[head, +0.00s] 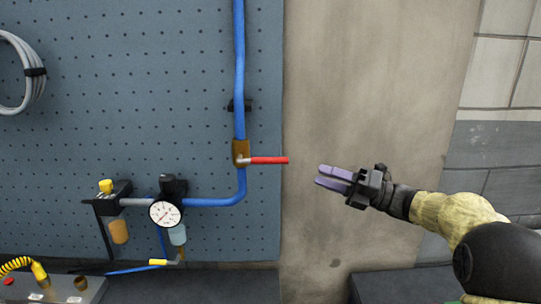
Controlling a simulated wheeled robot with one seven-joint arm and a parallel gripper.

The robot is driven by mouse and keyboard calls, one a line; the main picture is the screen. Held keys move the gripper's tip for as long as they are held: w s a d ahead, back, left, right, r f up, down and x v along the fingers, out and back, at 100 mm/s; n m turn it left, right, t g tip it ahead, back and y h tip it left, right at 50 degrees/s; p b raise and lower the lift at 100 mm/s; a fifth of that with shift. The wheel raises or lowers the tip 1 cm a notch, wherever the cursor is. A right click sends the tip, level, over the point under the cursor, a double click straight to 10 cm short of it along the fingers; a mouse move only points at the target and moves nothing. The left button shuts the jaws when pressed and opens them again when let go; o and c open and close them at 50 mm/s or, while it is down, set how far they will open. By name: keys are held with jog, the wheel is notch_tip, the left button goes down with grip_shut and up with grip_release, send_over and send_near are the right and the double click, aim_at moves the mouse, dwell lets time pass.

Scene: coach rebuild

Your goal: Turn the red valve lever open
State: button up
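The red valve lever (269,160) sticks out level to the right from a brass valve body (240,152). The valve sits on a vertical blue pipe (239,70) in front of a perforated board. My gripper (318,175) is to the right of the lever's tip and slightly lower in the head view, apart from it. Its two purple fingers point left, with a narrow gap between their tips. Nothing shows between the fingers.
A pressure gauge (165,213) and regulator sit lower left on the pipe. A grey cable coil (24,75) hangs upper left. A yellow coiled hose (18,264) lies at the lower left. The bare wall (370,80) right of the board is clear.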

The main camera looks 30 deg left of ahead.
aim_at(274, 159)
jog(key=p+x, duration=0.5)
jog(key=x, duration=0.8)
jog(key=shift+a+r, duration=0.15)
jog(key=shift+r, duration=0.1)
jog(key=shift+a+p, duration=0.4)
jog(key=shift+a, duration=0.2)
grip_shut()
